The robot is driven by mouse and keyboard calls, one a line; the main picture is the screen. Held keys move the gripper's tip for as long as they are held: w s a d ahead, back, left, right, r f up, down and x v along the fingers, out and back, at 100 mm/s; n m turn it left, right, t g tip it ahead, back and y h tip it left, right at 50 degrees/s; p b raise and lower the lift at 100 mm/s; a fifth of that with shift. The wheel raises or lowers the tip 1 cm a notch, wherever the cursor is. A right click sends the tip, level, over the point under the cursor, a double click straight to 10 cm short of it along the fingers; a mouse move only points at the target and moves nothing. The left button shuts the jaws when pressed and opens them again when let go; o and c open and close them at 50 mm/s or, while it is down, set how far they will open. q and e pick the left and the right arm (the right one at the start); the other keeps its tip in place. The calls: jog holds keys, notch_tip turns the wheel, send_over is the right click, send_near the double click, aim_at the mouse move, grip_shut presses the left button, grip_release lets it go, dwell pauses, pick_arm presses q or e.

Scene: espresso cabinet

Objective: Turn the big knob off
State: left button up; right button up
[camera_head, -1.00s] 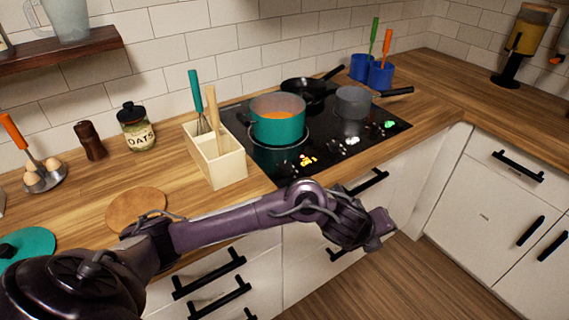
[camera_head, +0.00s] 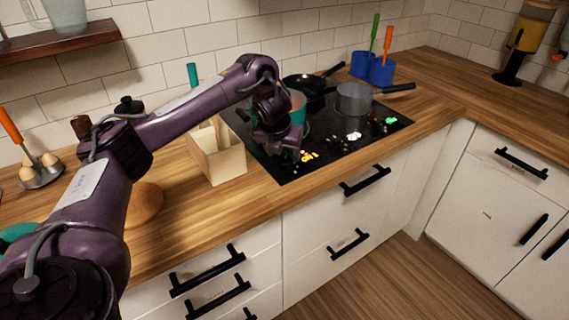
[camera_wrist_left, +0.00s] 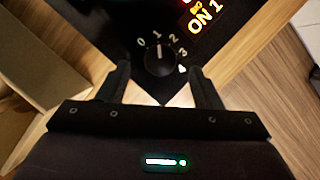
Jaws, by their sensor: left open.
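The big black knob (camera_wrist_left: 159,60) is on the dark cooktop (camera_wrist_left: 110,25) in the left wrist view, ringed by the numbers 0, 1, 2 and 3. A thin light line on it appears to point near the 1. Glowing text beside it reads "ON 1". My left gripper (camera_wrist_left: 162,82) is open, its two fingers on either side of the knob's near edge. I cannot tell whether they touch it. In the head view my left gripper (camera_head: 284,148) is over the cooktop's front-left part, hiding the knob. My right gripper is not in view.
A teal pot (camera_head: 298,104) is partly hidden behind my left wrist. A grey pot (camera_head: 353,101) and a black pan (camera_head: 303,84) stand further right and back. A wooden utensil box (camera_head: 222,165) stands close left of the cooktop.

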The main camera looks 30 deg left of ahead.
aim_at(285, 160)
pick_arm(q)
jog(key=shift+x, duration=1.85)
jog(key=c, duration=1)
